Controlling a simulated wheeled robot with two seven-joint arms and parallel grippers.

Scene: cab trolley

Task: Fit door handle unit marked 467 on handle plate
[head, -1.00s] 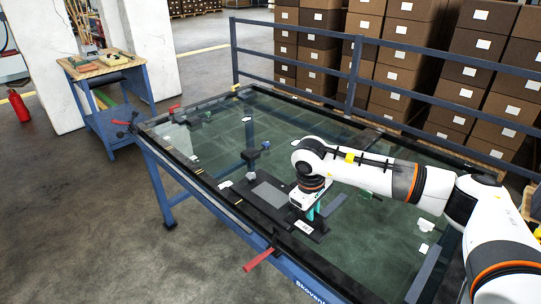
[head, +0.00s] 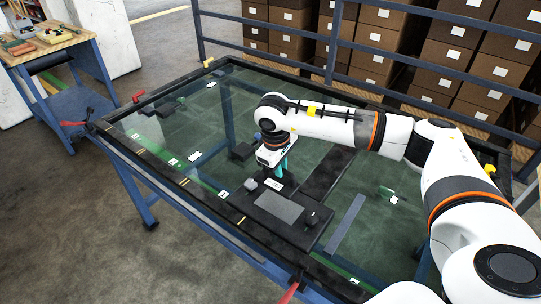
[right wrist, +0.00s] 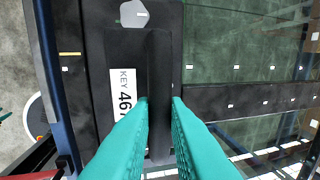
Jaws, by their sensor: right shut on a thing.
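My right gripper (head: 281,168) has teal fingers and is shut on the dark bar of a handle unit, also seen between the fingertips in the right wrist view (right wrist: 160,101). The black handle unit (right wrist: 124,95) carries a white label reading KEY 467, partly covered by a finger; the label also shows below the gripper in the head view (head: 273,184). A dark plate with a grey rectangle (head: 278,207) lies just in front of the unit. A grey knob (head: 250,183) is at its far left. I cannot tell whether the unit touches the surface. My left gripper is out of view.
A small black block (head: 240,151) and a black post (head: 312,216) stand near the work area. A blue railing (head: 265,23) and stacked boxes (head: 375,40) stand behind. A wooden-topped bench (head: 45,42) is at left.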

